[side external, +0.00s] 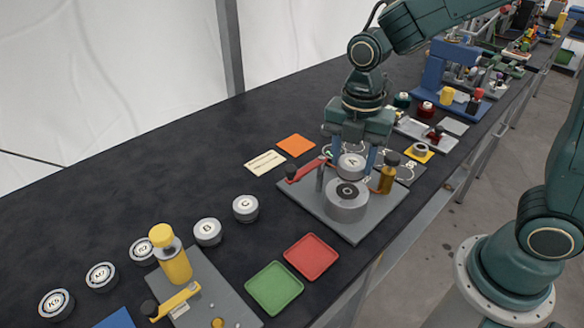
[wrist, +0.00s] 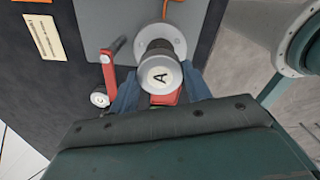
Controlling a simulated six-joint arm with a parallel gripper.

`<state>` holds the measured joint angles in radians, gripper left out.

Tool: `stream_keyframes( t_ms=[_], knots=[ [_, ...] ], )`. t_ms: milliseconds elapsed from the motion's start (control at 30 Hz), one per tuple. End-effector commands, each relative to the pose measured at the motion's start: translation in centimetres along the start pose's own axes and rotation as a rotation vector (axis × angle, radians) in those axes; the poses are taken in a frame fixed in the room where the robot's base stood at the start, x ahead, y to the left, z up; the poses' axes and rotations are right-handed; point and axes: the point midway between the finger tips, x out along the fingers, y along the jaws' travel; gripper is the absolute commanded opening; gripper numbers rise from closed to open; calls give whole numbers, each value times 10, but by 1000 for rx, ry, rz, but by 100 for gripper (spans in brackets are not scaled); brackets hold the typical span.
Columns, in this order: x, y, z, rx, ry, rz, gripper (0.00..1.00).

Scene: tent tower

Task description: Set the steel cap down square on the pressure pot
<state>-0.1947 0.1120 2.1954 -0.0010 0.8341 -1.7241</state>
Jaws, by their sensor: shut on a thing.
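The steel cap (side external: 351,163), a short round silver piece marked "A", is between the blue fingers of my gripper (side external: 354,158), which is shut on it. The cap also shows in the wrist view (wrist: 160,76). The pressure pot (side external: 347,204) is a squat grey cylinder with a dark ring on its top, standing on a grey base plate (side external: 355,230). In the side view the held cap is just above and behind the pot's top, apart from it. In the wrist view the cap partly covers the pot (wrist: 178,45), so exact alignment cannot be told.
A red lever (side external: 308,168) and an amber cylinder with a dark top (side external: 387,178) stand close to the pot on either side. Red (side external: 311,257) and green (side external: 274,287) trays lie in front. Caps marked "C" (side external: 245,208) and "B" (side external: 207,232) sit at left.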

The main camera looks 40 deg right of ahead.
Motion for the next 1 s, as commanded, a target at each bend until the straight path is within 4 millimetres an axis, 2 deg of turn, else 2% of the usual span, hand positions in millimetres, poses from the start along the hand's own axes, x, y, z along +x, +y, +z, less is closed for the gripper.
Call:
stream_keyframes(
  t_ms=[233, 600, 1000],
  knots=[
    [5, 0, 0, 0, 0, -1, 17],
    [42, 0, 0, 0, 0, -2, 17],
    [45, 0, 0, 0, 0, 0, 17]
  ],
)
